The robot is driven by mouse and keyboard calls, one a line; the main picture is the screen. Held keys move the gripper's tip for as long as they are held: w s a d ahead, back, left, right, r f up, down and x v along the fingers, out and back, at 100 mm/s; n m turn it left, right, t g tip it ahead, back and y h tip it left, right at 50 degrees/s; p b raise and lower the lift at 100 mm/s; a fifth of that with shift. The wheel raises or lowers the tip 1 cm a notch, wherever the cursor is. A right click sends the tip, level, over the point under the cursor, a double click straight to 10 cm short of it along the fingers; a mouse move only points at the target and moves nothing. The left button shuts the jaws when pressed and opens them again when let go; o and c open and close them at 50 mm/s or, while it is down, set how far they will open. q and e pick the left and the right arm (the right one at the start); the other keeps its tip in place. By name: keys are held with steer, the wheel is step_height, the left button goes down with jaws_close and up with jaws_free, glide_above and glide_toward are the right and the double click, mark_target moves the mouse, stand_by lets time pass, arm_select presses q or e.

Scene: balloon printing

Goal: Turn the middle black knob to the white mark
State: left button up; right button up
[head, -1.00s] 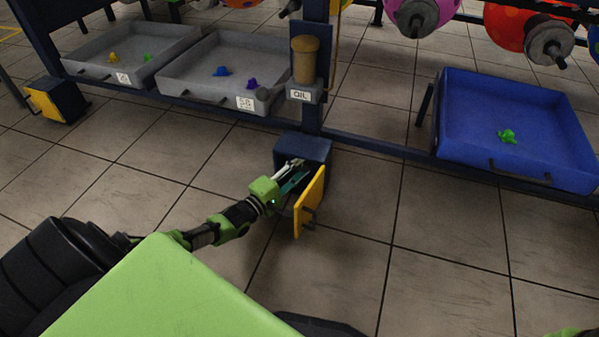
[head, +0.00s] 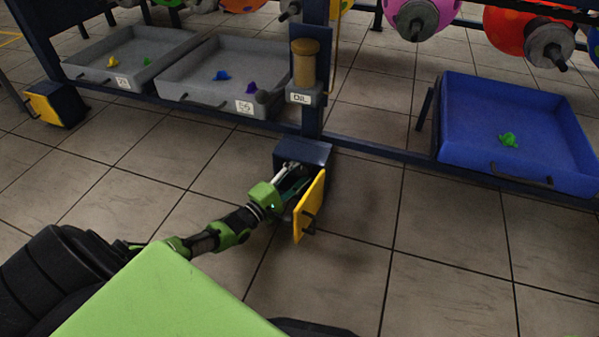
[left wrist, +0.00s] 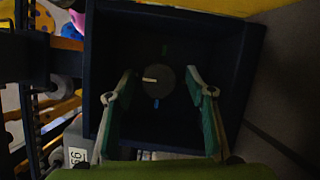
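The black knob (left wrist: 158,80) sits on the back wall inside a dark blue box (head: 303,150), seen in the left wrist view. A short white line shows on the left part of the knob. A dim green mark (left wrist: 165,50) is above the knob and a blue mark (left wrist: 155,103) is below it. The box's yellow door (head: 309,207) stands open. My left gripper (left wrist: 162,80) is open, with its fingers apart on either side of the knob; I see a gap on both sides. In the head view the box and door partly hide it. My right gripper is not in view.
Another dark blue box (head: 65,101) with a yellow door (head: 40,109) stands at the left. Two grey trays (head: 175,88) and a blue tray (head: 460,150) are on the rack. An oil holder (head: 305,97) is on the post above the box. The tiled floor in front is clear.

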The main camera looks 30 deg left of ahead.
arm_select(q)
steer(key=s, duration=0.4)
steer(key=s+a, duration=0.1)
steer(key=s, duration=0.3)
steer(key=s+f, duration=0.1)
steer(key=s, duration=0.3)
steer(key=shift+a, duration=0.4)
